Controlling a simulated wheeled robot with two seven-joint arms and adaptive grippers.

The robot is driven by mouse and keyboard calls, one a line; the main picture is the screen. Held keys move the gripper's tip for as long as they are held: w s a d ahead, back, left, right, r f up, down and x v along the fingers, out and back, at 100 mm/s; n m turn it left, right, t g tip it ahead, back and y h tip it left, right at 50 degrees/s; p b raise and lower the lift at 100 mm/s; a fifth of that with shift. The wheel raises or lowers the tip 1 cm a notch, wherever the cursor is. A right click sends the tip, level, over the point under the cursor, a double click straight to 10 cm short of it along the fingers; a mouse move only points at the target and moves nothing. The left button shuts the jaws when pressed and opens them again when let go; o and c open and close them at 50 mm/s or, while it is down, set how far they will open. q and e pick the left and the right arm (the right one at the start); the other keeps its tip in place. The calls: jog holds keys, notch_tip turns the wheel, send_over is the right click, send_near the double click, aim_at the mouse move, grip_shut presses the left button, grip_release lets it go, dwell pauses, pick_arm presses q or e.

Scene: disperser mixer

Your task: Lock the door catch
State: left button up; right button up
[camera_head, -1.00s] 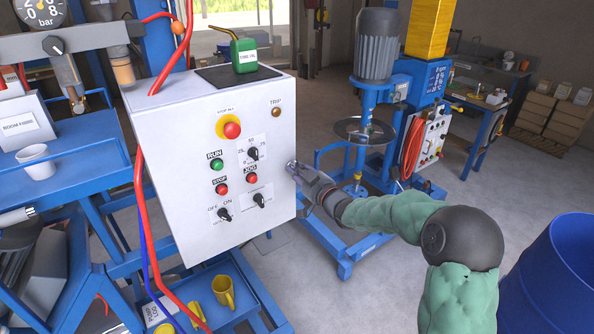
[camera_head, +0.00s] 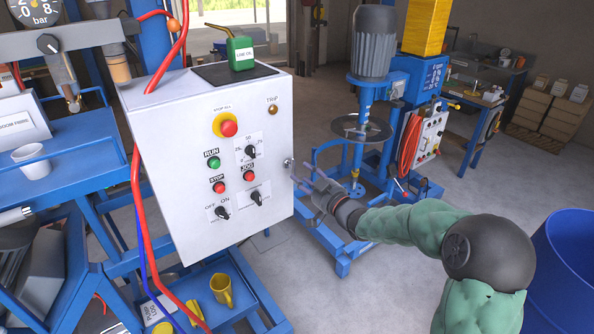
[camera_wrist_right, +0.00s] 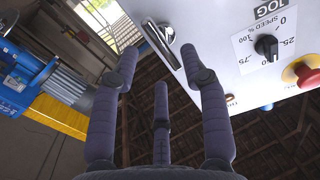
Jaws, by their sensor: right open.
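The white control cabinet (camera_head: 165,185) carries a small metal door catch (camera_head: 289,163) on its right edge. In the right wrist view the catch (camera_wrist_right: 160,42) is a silver lever on a plate, lying at a slant on the cabinet's side. My right gripper (camera_head: 304,183) is just right of and below the catch in the head view. In the right wrist view my right gripper (camera_wrist_right: 159,58) is open and empty, its fingers spread, with the catch showing beyond and between the fingertips. Whether a finger touches the catch is unclear. My left gripper is not in view.
The cabinet front (camera_wrist_right: 257,50) has knobs and buttons, including a red stop button (camera_head: 229,128). Red hoses (camera_head: 140,200) run down its left side. A blue mixer stand (camera_head: 340,245) is behind my right arm. A blue drum (camera_head: 575,270) stands at the right. Floor between is clear.

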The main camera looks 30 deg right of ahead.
jog(key=s, duration=0.6)
jog(key=shift+s+d, duration=0.2)
jog(key=shift+d, duration=0.05)
jog(key=w+a+f+m+g+b, duration=0.1)
jog(key=a+f+g, duration=0.15)
jog(key=f, duration=0.65)
jog(key=w+a+f+m+g+b, duration=0.15)
jog(key=a+f, duration=0.25)
jog(key=f, duration=0.5)
jog(key=s+a+f+m+g+y+b, duration=0.1)
jog(key=s+a+f+g, duration=0.2)
jog(key=a+f, duration=0.5)
jog(key=s+a+f+g+y, duration=0.1)
jog(key=s+a+f+g, duration=0.25)
jog(key=f, duration=0.95)
jog(key=s+a+f+g+b, duration=0.1)
jog(key=s+a+f+g, duration=0.2)
jog(key=s+a+f, duration=0.3)
jog(key=s+a+f+g, duration=0.4)
jog(key=s+a+f, duration=0.2)
jog(key=s, duration=0.7)
jog(key=shift+s+f+y+b, duration=0.2)
jog(key=shift+f+y+b, duration=0.2)
jog(key=shift+f, duration=0.35)
